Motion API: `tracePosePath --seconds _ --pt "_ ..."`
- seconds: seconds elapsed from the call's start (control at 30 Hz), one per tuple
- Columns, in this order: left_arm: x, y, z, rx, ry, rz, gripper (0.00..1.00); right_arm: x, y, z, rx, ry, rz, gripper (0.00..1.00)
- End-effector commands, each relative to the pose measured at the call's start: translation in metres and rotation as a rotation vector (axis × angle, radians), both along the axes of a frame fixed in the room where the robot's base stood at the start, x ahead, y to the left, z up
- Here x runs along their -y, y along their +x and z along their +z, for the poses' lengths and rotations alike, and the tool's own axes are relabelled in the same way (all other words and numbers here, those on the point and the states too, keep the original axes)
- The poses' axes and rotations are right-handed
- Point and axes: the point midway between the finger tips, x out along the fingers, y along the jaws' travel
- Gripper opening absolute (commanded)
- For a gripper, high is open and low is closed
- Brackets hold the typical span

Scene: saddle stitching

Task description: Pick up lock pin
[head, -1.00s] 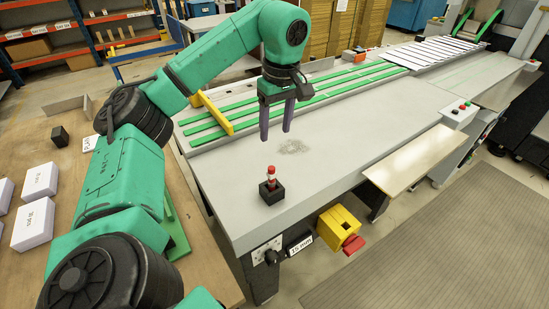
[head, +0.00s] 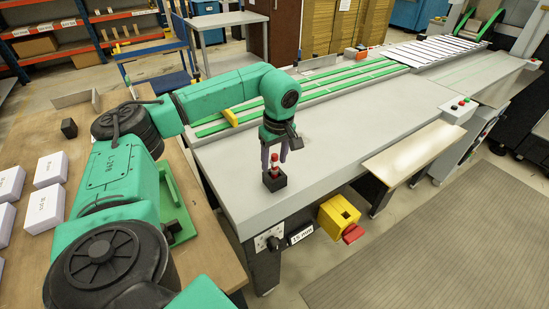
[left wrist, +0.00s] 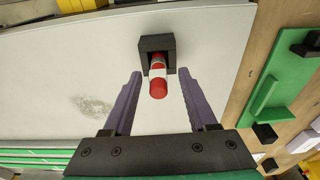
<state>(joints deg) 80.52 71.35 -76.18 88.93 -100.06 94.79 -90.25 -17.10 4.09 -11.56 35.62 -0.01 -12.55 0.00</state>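The lock pin (head: 272,163), red with a pale band, stands in a small black block (head: 275,181) near the front left of the grey machine table. My left gripper (head: 274,156) is above the block, fingers pointing down and open. In the left wrist view, the pin (left wrist: 158,80) and the block (left wrist: 157,47) lie ahead of the open fingers (left wrist: 159,73). The pin's red end shows between the finger lines with a gap on each side. The gripper holds nothing. My right gripper is not in view.
A yellow box with a red part (head: 338,214) sticks out at the front edge. A wooden bench (head: 95,150) with white boxes (head: 47,169) is at left. Table right of the block is clear.

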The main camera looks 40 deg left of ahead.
Motion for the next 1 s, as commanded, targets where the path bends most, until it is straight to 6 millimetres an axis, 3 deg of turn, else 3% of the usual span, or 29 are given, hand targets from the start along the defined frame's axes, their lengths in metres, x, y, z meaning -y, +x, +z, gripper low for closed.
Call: tracePosePath --seconds 0.03,0.13,0.47,0.63,0.77,0.87,0.97,1.0 --pt "0.0 0.0 0.0 0.0 0.0 0.0 0.36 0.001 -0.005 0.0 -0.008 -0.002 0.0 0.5" --pt "0.0 0.0 0.0 0.0 0.0 0.0 0.0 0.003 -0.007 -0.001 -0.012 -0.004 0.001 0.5" --pt "0.0 0.0 0.002 0.002 -0.001 0.0 0.0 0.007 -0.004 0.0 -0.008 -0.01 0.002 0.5" --pt "0.0 0.001 0.015 0.004 -0.001 0.001 0.0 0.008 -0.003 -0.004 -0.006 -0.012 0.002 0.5" --pt "0.001 0.002 0.041 0.007 -0.001 0.0 0.0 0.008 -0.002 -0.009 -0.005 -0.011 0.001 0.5" --pt "0.001 0.002 0.072 0.009 -0.003 -0.001 0.0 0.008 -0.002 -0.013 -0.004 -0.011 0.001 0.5" --pt "0.001 0.002 0.113 0.01 -0.002 0.0 0.0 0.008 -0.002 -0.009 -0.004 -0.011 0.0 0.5" --pt "0.001 0.001 0.134 0.008 0.0 -0.001 0.0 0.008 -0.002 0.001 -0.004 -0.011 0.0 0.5"
